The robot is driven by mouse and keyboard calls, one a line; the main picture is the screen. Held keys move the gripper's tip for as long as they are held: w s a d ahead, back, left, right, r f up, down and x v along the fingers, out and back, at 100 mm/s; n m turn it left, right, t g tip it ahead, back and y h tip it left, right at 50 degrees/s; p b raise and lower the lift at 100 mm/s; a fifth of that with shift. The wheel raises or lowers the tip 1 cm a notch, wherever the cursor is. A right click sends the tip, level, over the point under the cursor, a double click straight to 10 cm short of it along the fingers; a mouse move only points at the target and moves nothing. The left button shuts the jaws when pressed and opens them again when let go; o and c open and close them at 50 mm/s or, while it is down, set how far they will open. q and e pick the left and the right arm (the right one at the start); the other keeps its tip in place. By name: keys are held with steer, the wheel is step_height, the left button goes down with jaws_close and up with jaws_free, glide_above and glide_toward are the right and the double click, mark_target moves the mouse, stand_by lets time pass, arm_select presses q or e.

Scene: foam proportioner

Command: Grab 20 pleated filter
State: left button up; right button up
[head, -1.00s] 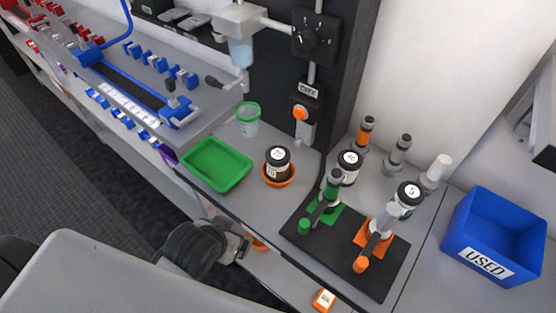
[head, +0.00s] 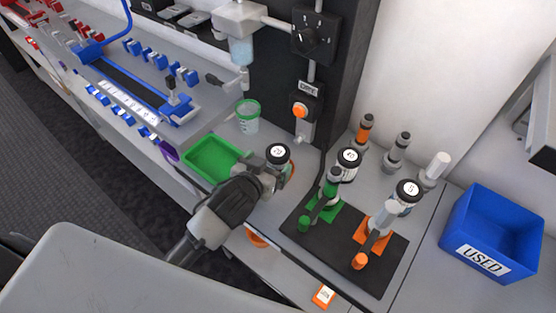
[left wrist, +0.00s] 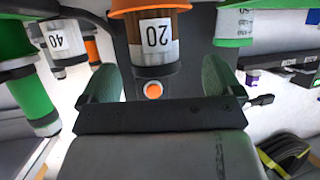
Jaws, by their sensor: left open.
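The 20 filter (head: 277,154) is a jar-like cartridge with a black-rimmed white top marked 20. It stands upright in an orange holder on the grey bench, to the right of the green tray. My left gripper (head: 267,175) is at its near left side and hides part of it and its holder. In the left wrist view the filter (left wrist: 155,38), with its 20 label upside down, lies between the two green fingers of my left gripper (left wrist: 160,75). The fingers are open, with gaps on both sides. My right gripper is not in view.
The green tray (head: 190,160) and a clear green-rimmed cup (head: 248,118) stand close by. A black mat (head: 378,272) with green and orange tools, the 40 jar (head: 348,163) and the 5 jar (head: 407,192) are to the right. A blue USED bin (head: 505,225) stands further right.

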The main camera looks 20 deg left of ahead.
mark_target(278, 157)
arm_select(q)
steer(key=x, duration=0.3)
steer(key=p+x, duration=0.1)
steer(key=x, duration=0.1)
steer(key=shift+d, duration=0.35)
steer(key=shift+s+r, duration=0.1)
steer(key=shift+c, duration=0.4)
steer(key=c, duration=1)
